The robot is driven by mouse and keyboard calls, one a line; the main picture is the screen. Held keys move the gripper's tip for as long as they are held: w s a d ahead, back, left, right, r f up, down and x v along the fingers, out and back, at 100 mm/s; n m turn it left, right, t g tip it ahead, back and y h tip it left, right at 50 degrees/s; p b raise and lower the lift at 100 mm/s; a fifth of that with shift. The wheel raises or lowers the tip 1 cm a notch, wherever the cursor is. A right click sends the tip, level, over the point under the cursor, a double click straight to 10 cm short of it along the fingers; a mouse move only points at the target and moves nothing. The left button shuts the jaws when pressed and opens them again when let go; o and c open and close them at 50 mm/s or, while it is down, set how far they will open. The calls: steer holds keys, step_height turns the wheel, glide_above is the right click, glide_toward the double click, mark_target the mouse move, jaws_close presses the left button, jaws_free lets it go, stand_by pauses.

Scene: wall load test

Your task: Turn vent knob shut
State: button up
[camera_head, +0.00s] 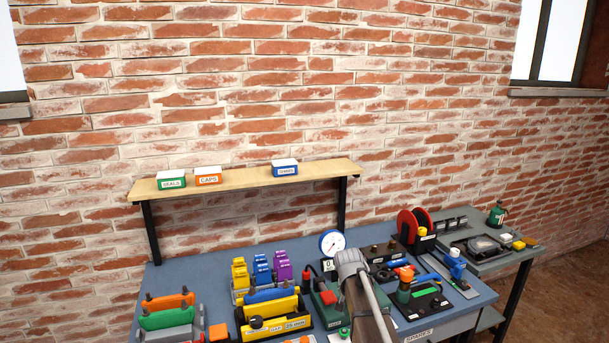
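My arm (352,265) rises from the bottom edge in front of the bench, and its grey joint covers part of the gear below the gauge. My gripper does not show. No knob carries a readable vent label, so I cannot tell which is the vent knob. A green device with a red part (328,297) sits just left of my arm. A white round gauge (332,243) stands upright behind the arm joint. Brass-coloured knobs (374,249) sit on a dark block right of the gauge.
The blue-grey bench (205,265) is crowded. Yellow, blue and purple blocks (262,268) and a yellow fixture (272,321) stand left of my arm. A wooden shelf (235,181) holds small boxes.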

steer(key=s+f+n+g+y+b, duration=0.1)
steer(key=s+f+n+b, duration=0.1)
steer(key=s, duration=1.1)
steer(key=s+d+f+n+g+b, duration=0.1)
steer(key=s+f+n+g+b, duration=0.1)
steer(key=s, duration=1.1)
steer(key=shift+d+f+n+g+y+b, duration=0.3)
steer(key=shift+f+n+y, duration=0.15)
steer(key=shift+f, duration=0.45)
steer(key=shift+c, duration=0.3)
